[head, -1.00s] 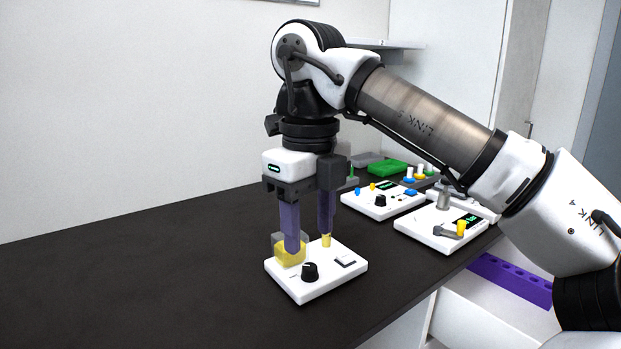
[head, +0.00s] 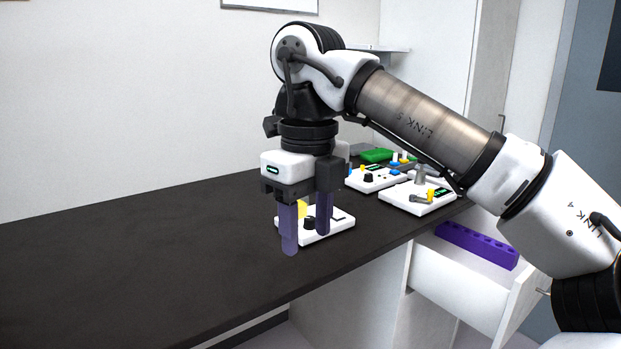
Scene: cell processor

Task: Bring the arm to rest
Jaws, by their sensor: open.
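My gripper (head: 306,243) points down with its two purple fingers spread apart and nothing between them. It hangs in front of a small white device (head: 338,229) on the dark bench, partly hiding it. The device has a black knob (head: 310,223) and a yellow part (head: 302,209), which shows only in part behind a finger. I cannot tell how high the fingertips are above the bench. My arm reaches in from the right, bent at the top above the gripper.
An open drawer (head: 458,287) with a purple rack (head: 476,244) juts out at right. The dark bench (head: 150,250) is clear at left.

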